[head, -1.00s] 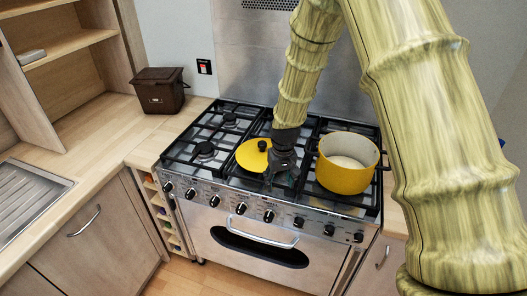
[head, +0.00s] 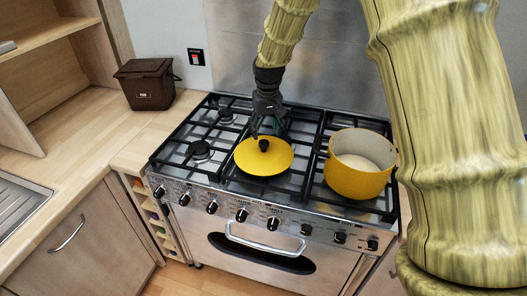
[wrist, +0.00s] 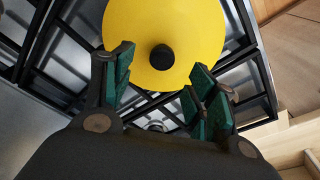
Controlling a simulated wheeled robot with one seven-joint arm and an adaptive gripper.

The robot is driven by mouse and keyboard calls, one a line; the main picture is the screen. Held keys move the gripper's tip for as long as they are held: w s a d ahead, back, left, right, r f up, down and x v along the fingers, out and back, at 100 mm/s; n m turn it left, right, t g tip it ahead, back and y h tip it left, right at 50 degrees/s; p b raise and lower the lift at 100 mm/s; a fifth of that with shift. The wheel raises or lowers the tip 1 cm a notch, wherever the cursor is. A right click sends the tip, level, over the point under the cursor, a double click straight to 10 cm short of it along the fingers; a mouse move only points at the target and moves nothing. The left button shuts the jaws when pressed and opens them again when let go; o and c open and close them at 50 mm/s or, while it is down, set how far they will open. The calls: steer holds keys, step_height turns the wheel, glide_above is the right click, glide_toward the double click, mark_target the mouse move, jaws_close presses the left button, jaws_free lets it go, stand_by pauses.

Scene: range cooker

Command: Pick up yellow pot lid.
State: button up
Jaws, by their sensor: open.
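The yellow pot lid (head: 264,160) is a round disc with a black knob (head: 264,145) on top. It lies on the middle grates of the cooker. My gripper (head: 268,130) is just behind the lid, fingers pointing down at its far side. In the wrist view, my gripper (wrist: 160,85) is open with its green-padded fingers apart. The lid (wrist: 190,25) lies ahead of the fingers, and its knob (wrist: 162,57) shows near the middle of the gap between them. The fingers look empty. I cannot tell whether they touch the lid.
A yellow pot (head: 359,164) stands on the right grates, close to the lid. The left burners (head: 200,150) are bare. Knobs and an oven handle (head: 265,238) line the cooker's front. A brown bin (head: 147,84) stands on the wooden counter (head: 85,125) at left.

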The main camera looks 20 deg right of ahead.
mark_target(264, 142)
steer(key=f, duration=0.1)
steer(key=w+f, duration=0.1)
steer(key=shift+w+f, duration=0.1)
steer(key=shift+f, duration=0.2)
steer(key=shift+s+p, duration=0.4)
steer(key=shift+p, duration=0.1)
steer(key=shift+w+a+f+p, duration=0.15)
steer(key=shift+f+p, duration=0.4)
steer(key=shift+f, duration=0.7)
steer(key=shift+w+f+p, duration=0.1)
steer(key=shift+f+p, duration=0.45)
steer(key=shift+f, duration=0.7)
jaws_close()
